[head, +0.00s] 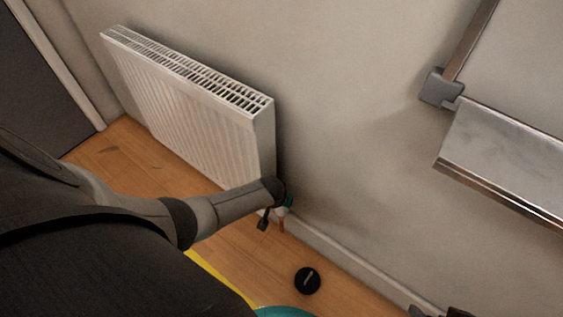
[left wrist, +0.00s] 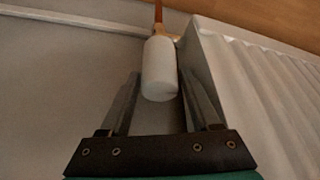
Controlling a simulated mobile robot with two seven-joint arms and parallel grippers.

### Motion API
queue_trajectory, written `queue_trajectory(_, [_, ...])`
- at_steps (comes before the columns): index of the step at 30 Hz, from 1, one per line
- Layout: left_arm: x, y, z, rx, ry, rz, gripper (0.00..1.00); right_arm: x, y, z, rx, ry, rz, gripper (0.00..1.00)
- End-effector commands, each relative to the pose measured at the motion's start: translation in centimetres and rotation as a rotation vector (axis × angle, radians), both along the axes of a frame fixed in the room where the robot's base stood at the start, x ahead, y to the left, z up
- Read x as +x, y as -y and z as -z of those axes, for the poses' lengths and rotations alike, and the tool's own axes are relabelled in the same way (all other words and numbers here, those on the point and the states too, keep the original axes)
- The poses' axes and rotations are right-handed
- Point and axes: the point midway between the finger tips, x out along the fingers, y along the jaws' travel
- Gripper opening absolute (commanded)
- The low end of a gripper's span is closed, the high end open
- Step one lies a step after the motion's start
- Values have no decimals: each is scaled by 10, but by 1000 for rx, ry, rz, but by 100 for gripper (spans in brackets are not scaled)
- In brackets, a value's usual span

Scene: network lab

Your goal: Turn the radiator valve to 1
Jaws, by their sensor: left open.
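The radiator valve (left wrist: 160,68) has a plain white rounded head, on a brass fitting with a copper pipe beside the radiator (left wrist: 255,75). My left gripper (left wrist: 159,76) is open, with one finger on each side of the valve head. A gap shows beside the head, and I cannot tell whether either finger touches it. No numbers can be read on it. In the head view the white radiator (head: 185,110) hangs on the wall at the left. My left forearm reaches to its lower right corner, where the wrist mostly hides the valve (head: 282,211). My right gripper is not identifiable.
A round black object (head: 307,281) lies on the wooden floor (head: 345,290). A teal object (head: 285,312) and a yellow strip (head: 215,270) show at the bottom. A metal tray (head: 510,150) juts out at the right. The wall between radiator and tray is bare.

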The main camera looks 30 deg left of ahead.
Motion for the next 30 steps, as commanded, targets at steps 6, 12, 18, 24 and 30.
queue_trajectory(6, [0,0,0,0,0,0,57,0,0,0,0,0,0,50])
queue_trajectory(12, [0,0,0,0,0,0,34,0,0,0,-1,0,0,50])
queue_trajectory(18, [0,0,0,0,0,0,12,0,0,0,-1,0,0,50])
queue_trajectory(24, [0,0,0,-1,-1,-2,0,0,0,0,-1,0,0,50])
queue_trajectory(30, [0,2,-1,-3,0,-86,0,1,0,8,-3,-20,-1,50])
